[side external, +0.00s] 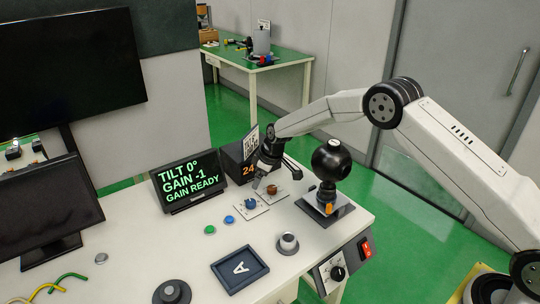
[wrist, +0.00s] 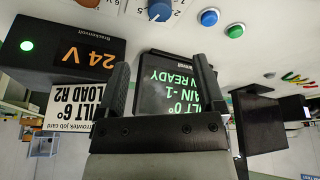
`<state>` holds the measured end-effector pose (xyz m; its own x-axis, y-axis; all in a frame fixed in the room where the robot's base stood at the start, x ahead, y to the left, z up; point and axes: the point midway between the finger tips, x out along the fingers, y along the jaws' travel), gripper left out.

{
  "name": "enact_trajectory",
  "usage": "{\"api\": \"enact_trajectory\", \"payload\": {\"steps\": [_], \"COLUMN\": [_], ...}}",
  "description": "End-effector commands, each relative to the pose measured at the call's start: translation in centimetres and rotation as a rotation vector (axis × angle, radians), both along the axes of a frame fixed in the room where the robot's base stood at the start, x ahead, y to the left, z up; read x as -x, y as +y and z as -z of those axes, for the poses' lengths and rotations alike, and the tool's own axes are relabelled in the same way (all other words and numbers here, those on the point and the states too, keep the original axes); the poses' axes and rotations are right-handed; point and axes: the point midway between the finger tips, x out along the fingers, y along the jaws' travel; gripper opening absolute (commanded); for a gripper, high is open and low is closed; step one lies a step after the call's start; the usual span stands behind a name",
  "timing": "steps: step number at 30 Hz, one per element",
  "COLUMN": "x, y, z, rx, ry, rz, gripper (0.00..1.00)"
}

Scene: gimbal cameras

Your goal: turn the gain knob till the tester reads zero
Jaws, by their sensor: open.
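The tester screen (side external: 188,181) reads TILT 0°, GAIN -1, GAIN READY in green. It also shows upside down in the wrist view (wrist: 170,88), partly behind my fingers. A blue knob (side external: 250,203) and a brown knob (side external: 271,189) sit on small white plates in front of it. The blue knob also shows at the top edge of the wrist view (wrist: 160,11), with numerals around it. I cannot read which knob is marked gain. My gripper (side external: 259,180) is open and empty, close above the plates. In the wrist view its fingers (wrist: 160,63) stand wide apart, with the blue knob beyond them.
A black 24 V box (side external: 236,163) with a job card stands behind the knobs. A black ball-shaped device (side external: 331,160) stands right. Green (side external: 210,230) and blue (side external: 229,219) buttons, a grey knob (side external: 288,243) and an A tray (side external: 240,268) lie in front.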

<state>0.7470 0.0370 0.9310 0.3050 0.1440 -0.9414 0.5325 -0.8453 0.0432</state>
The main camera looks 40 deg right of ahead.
Motion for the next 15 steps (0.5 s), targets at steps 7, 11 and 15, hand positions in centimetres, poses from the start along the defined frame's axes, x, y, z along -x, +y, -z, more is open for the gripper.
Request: {"api": "enact_trajectory", "payload": {"steps": [7, 11, 15], "x": [-0.8, -0.8, -0.8], "y": [0.1, 0.1, 0.1], "z": [2.0, 3.7, 4.3], "rx": [-0.065, -0.065, -0.064], "ry": [-0.020, -0.021, -0.023], "rz": [0.058, 0.057, 0.057], "gripper": [0.87, 0.87, 0.87]}}
